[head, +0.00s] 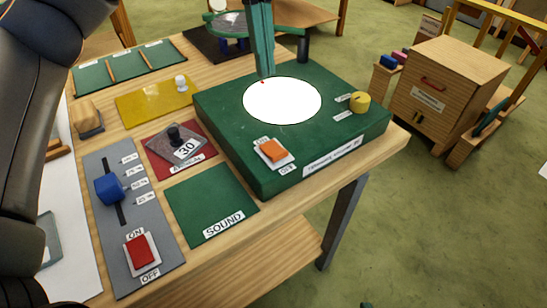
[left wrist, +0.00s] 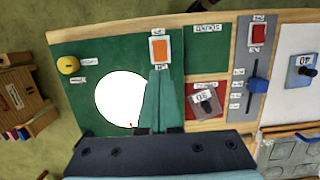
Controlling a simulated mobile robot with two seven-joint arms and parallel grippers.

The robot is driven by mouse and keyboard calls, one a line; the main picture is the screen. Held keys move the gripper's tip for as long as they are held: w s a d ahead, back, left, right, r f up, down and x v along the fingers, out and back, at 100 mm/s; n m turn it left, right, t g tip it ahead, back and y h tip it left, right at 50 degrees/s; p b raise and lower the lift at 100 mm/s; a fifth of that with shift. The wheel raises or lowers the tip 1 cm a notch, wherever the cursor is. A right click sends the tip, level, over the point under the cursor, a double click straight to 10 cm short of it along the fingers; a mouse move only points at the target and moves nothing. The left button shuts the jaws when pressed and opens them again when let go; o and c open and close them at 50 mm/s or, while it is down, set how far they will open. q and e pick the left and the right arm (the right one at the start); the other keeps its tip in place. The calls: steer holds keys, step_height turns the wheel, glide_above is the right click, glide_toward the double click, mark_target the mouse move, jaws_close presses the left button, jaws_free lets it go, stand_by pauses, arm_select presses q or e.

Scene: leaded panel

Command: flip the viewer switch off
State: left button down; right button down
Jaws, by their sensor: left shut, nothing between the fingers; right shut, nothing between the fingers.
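The viewer is a green box (head: 225,120) with a bright white round window (head: 283,100). An orange rocker switch (head: 272,150) sits near its front edge, with ON at the far side and OFF at the near side. Which side is pressed in is too small to tell. My left gripper (head: 266,76) is shut and empty, pointing down above the window's far left edge. In the left wrist view its teal fingers (left wrist: 160,70) reach toward the orange switch (left wrist: 160,50), apart from it in the head view. My right gripper cannot be made out.
A yellow knob (head: 359,102) stands on the box's right. Left of the box are a red switch (head: 138,250), a blue slider (head: 108,187) and a black knob on a "30" plate (head: 187,149). A wooden cabinet (head: 450,85) stands at the right beyond open floor.

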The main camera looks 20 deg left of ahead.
arm_select(q)
steer(key=shift+r, duration=0.15)
arm_select(e)
steer(key=shift+a, duration=0.1)
arm_select(q)
steer(key=b, duration=0.2)
glide_toward(277, 151)
steer(key=f, duration=0.4)
steer(key=s+d+f, duration=0.1)
steer(key=f, duration=0.1)
steer(key=shift+f, duration=0.35)
arm_select(e)
steer(key=shift+w+a+f, duration=0.4)
steer(key=shift+f, duration=0.1)
arm_select(q)
steer(key=shift+d, duration=0.1)
arm_select(e)
steer(key=shift+s+f, duration=0.1)
steer(key=shift+s, duration=0.05)
